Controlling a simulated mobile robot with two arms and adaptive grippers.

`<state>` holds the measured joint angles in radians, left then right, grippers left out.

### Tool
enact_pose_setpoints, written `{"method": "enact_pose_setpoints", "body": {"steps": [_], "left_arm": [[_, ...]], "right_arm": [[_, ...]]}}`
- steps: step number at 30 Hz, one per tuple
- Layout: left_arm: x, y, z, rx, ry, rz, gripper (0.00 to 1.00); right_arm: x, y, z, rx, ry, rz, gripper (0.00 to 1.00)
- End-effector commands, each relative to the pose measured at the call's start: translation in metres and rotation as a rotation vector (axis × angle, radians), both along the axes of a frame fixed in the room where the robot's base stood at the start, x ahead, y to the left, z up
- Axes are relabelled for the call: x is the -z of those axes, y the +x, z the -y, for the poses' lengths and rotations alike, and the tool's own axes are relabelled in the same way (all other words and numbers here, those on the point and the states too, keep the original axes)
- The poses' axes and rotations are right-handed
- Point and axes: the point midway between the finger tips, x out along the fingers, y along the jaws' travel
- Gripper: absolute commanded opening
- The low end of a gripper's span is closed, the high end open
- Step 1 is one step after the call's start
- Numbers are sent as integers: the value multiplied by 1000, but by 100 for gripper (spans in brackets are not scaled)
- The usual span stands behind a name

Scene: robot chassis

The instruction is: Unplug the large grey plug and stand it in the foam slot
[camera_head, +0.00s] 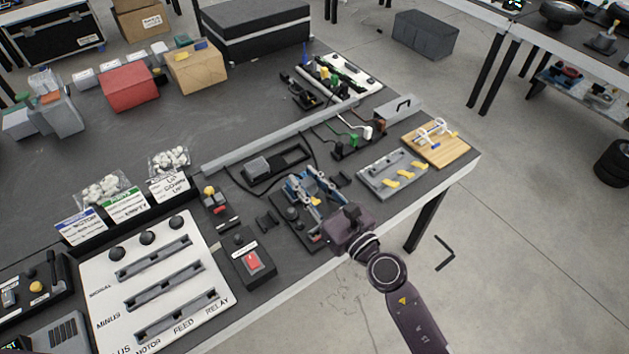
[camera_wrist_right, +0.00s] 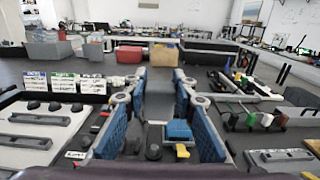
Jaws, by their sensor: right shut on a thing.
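My right gripper (camera_head: 308,181) reaches in over the table's front edge, its blue-padded fingers above a dark device plate. In the wrist view its fingertips (camera_wrist_right: 160,75) stand apart, with a dark grey body between them that I take for the large grey plug (camera_wrist_right: 159,95); the fingers hide most of it in the head view. I cannot tell whether it is still seated. A black tray (camera_head: 291,161) with a grey block (camera_head: 257,167) lies just behind. I cannot make out for sure which piece is the foam slot. My left gripper is not in view.
A black cable (camera_head: 312,150) loops around the black tray. A white panel (camera_head: 95,265) with slots and a red-switch box (camera_head: 254,263) lie left of the gripper. A grey tray with yellow pieces (camera_head: 375,182) and a wooden board (camera_head: 452,150) lie right. A grey rail (camera_head: 280,135) runs behind.

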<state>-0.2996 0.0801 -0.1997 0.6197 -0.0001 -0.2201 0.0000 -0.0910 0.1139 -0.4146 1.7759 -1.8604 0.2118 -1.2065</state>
Motion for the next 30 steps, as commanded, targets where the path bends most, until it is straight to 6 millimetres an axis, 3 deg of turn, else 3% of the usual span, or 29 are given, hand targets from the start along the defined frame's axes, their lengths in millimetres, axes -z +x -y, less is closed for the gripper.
{"method": "enact_pose_setpoints", "body": {"steps": [30], "left_arm": [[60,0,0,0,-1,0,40]], "right_arm": [[73,25,-71,-1,1,-1,1]]}}
